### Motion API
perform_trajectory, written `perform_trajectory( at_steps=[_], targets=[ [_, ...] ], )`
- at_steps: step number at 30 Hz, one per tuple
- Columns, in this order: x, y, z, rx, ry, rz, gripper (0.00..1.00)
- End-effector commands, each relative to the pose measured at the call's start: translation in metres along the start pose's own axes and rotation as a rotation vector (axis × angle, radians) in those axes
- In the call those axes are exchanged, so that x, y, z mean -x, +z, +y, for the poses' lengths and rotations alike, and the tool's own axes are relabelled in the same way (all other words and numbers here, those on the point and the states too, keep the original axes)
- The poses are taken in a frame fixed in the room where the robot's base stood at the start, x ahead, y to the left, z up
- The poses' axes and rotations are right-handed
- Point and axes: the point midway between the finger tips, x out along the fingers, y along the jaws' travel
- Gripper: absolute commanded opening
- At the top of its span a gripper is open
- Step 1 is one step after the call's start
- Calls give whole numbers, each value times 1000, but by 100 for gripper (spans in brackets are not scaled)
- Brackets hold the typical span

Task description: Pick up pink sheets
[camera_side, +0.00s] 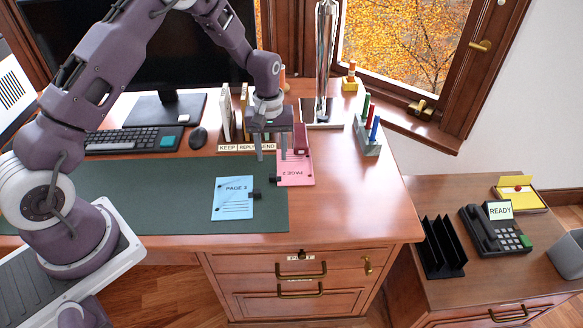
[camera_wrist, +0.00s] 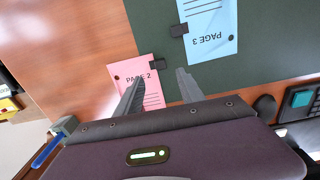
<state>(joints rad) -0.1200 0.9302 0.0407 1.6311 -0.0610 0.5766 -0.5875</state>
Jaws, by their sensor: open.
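The pink sheets (camera_side: 297,170), marked page 2, lie on the desk at the right edge of the green mat. A black clip (camera_side: 281,181) sits on their edge. They also show in the wrist view (camera_wrist: 128,68), partly hidden by one of my fingers. My gripper (camera_side: 270,156) points down, open and empty, just left of the sheets and behind the clip in the side view. In the wrist view the fingers of my gripper (camera_wrist: 159,80) spread to either side of the clip (camera_wrist: 157,65). I cannot tell the exact height of the fingertips above the desk.
Blue sheets (camera_side: 233,208) marked page 3, with a black clip (camera_side: 255,194), lie left of the pink ones on the green mat (camera_side: 110,190). Upright keep, reply and send dividers (camera_side: 228,118) stand behind. A pen holder (camera_side: 369,142) stands at right. The right front desk top is clear.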

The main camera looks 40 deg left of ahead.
Motion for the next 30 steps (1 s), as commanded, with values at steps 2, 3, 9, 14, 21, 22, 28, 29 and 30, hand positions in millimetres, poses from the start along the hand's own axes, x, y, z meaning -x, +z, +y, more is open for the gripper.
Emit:
perform_trajectory(
  at_steps=[2,3,9,14,21,22,28,29,30],
  targets=[
    [-12,0,-1,6,-4,-4,45],
    [-17,0,-1,6,-4,-5,45],
    [-52,6,-2,4,-6,-7,45],
    [-73,6,-1,3,-3,-4,45],
    [-74,6,-1,2,-3,-3,42],
    [-74,6,-1,2,-3,-3,36],
    [-74,6,-1,2,-3,-3,0],
    [-73,6,-1,2,-3,-3,0],
    [-73,6,-1,2,-3,-3,0]
  ],
)
